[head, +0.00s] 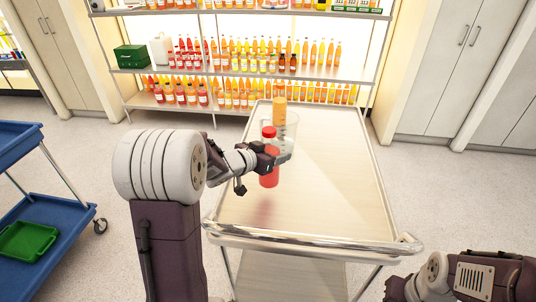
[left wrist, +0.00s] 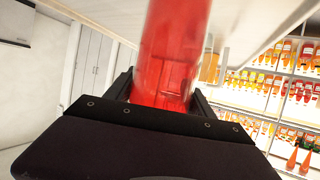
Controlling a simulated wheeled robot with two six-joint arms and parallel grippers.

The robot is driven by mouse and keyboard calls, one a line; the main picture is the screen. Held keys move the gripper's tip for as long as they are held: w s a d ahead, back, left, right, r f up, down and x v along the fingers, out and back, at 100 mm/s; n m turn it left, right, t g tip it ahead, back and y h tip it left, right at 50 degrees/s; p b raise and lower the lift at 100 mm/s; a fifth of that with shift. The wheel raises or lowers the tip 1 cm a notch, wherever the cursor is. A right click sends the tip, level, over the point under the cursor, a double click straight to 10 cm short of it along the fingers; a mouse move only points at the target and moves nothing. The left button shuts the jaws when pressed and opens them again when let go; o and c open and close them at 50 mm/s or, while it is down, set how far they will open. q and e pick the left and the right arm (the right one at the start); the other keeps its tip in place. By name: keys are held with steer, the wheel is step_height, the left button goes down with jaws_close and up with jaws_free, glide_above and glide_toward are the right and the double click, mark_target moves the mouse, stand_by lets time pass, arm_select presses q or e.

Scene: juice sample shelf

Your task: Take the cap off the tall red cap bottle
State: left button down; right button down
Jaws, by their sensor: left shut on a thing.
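The tall red cap bottle (head: 269,178) stands upright at the left part of the cart top in the head view, filled with red liquid. Its red cap (head: 269,132) is on top. My left gripper (head: 272,158) is shut on the bottle's body below the cap. In the left wrist view the red bottle (left wrist: 172,55) runs between the two fingers, and its cap is out of sight. Whether the bottle's base touches the cart top is hard to tell. My right arm shows at the lower right of the head view, but its fingers are out of frame.
A clear beaker (head: 290,130) and an orange bottle (head: 279,108) stand just behind the red bottle. The right and front of the cart top (head: 330,190) are clear. A shelf of juice bottles (head: 240,72) is behind; a blue cart (head: 50,205) is at left.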

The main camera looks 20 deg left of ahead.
arm_select(q)
steer(key=s+d+r, duration=0.3)
steer(key=d+r, duration=0.2)
steer(key=d, duration=0.3)
steer(key=shift+d+r+p, duration=0.25)
steer(key=shift+d+p, duration=0.05)
steer(key=shift+p, duration=0.1)
